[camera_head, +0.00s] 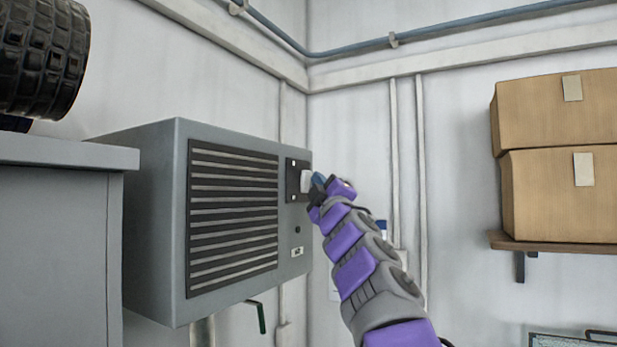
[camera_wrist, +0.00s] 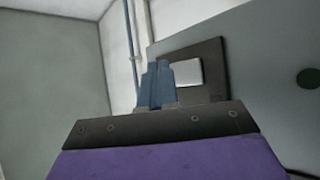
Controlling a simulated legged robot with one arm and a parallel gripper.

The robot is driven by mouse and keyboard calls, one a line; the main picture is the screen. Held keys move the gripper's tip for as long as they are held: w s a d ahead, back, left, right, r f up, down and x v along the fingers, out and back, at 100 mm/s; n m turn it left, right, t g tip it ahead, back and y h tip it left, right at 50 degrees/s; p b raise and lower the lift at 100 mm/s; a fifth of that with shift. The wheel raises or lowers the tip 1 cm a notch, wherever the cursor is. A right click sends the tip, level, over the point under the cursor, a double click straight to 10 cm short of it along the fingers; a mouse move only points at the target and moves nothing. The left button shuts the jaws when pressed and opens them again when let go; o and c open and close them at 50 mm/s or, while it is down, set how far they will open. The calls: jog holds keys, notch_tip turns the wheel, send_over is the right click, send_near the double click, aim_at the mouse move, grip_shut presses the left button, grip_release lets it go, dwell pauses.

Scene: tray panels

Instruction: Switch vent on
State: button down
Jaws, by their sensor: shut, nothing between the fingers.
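The vent (camera_head: 233,218) is a grey wall-mounted box with dark horizontal slats. A black switch plate (camera_head: 292,180) with a white rocker switch (camera_head: 306,181) sits at the upper right of its front. In the wrist view the white switch (camera_wrist: 187,72) lies on the dark plate (camera_wrist: 213,62), just right of my fingertips. My gripper (camera_head: 319,181) is shut and empty, its blue fingers in front of the switch or at its edge. The gripper (camera_wrist: 157,85) also shows in the wrist view. Whether the fingers touch the switch, and which way it is set, I cannot tell.
A round dark knob (camera_head: 297,230) and a small label sit below the plate. A green-handled lever (camera_head: 261,317) hangs under the vent. A grey cabinet (camera_head: 60,240) with a tyre (camera_head: 42,60) above stands at left. Cardboard boxes (camera_head: 560,195) rest on a shelf at right.

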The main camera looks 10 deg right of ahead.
jog(key=shift+d, duration=0.85)
dwell(0.7)
jog(key=shift+a+r, duration=0.1)
jog(key=shift+a, duration=0.55)
jog(key=shift+a, duration=0.15)
dwell(0.3)
jog(key=shift+s+a, duration=0.15)
jog(key=shift+s, duration=0.05)
